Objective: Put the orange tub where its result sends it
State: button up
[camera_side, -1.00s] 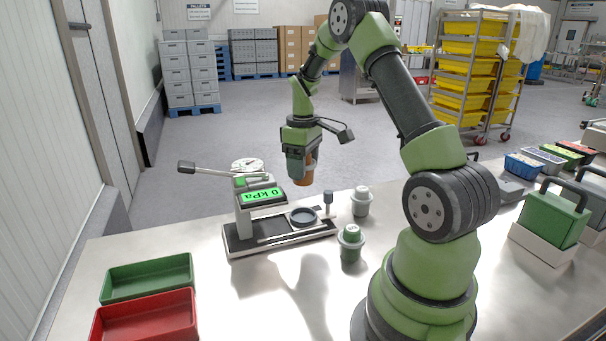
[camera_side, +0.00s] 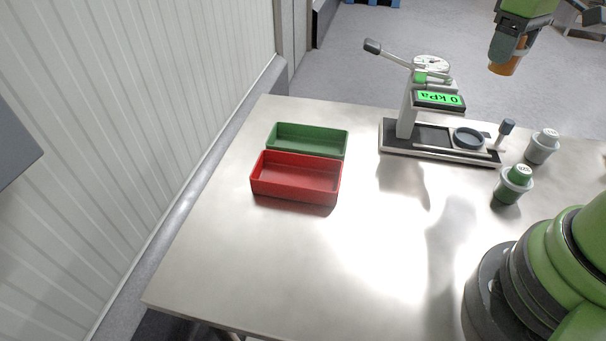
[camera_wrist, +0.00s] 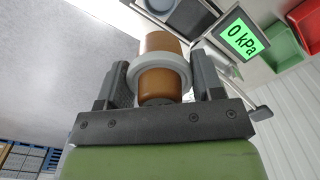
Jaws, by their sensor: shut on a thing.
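My gripper (camera_side: 508,50) is shut on the orange tub (camera_side: 504,68), held in the air at the upper right of the side view. In the wrist view the tub (camera_wrist: 163,82), orange-brown with a pale grey collar, sits between the two dark fingers of my gripper (camera_wrist: 158,76). The pressure tester (camera_side: 440,145) stands on the table with a lever, a dial and a round dish. Its green display (camera_side: 438,99) reads 0 kPa, also legible in the wrist view (camera_wrist: 240,37). A green tray (camera_side: 307,138) and a red tray (camera_side: 296,178) are empty.
The table (camera_side: 240,270) is clear in front of the trays. A ribbed wall (camera_side: 120,150) runs along the left.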

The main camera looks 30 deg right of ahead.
notch_tip(320, 180, up, 5)
jog(key=shift+a, duration=0.1)
jog(key=w+a+n, duration=0.5)
jog(key=a, duration=0.1)
jog(key=n, duration=2.2)
send_over(313, 185)
notch_tip(313, 185, down, 18)
jog(key=shift+f, duration=2.45)
jog(key=shift+f, duration=0.15)
